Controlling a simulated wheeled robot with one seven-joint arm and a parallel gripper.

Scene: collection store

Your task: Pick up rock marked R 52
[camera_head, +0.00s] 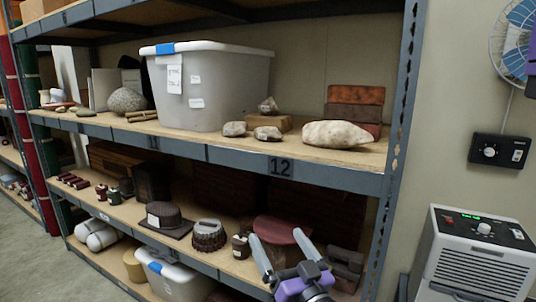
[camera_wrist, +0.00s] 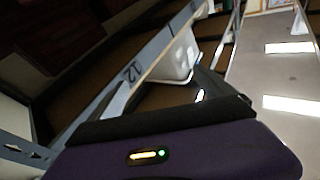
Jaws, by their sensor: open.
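Several rocks lie on the shelf marked 12 in the head view. A large pale, flattish rock (camera_head: 337,134) sits at the right near the front edge. A small grey rock (camera_head: 235,128) and a small rock with a white tag (camera_head: 267,133) lie left of it. Another small rock (camera_head: 268,105) rests on a brown block. A round grey rock (camera_head: 126,100) is left of the bin. No R 52 marking is legible. My gripper (camera_head: 281,239) is open and empty, below this shelf and in front of the lower shelf. No rock is recognisable in the wrist view.
A large translucent bin (camera_head: 210,95) stands behind the small rocks. Reddish bricks (camera_head: 355,96) are stacked behind the pale rock. The blue-grey rack post (camera_head: 398,130) bounds the right side. A white machine (camera_head: 475,260) stands on the right. The wrist view shows the shelf edge (camera_wrist: 155,48) tilted.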

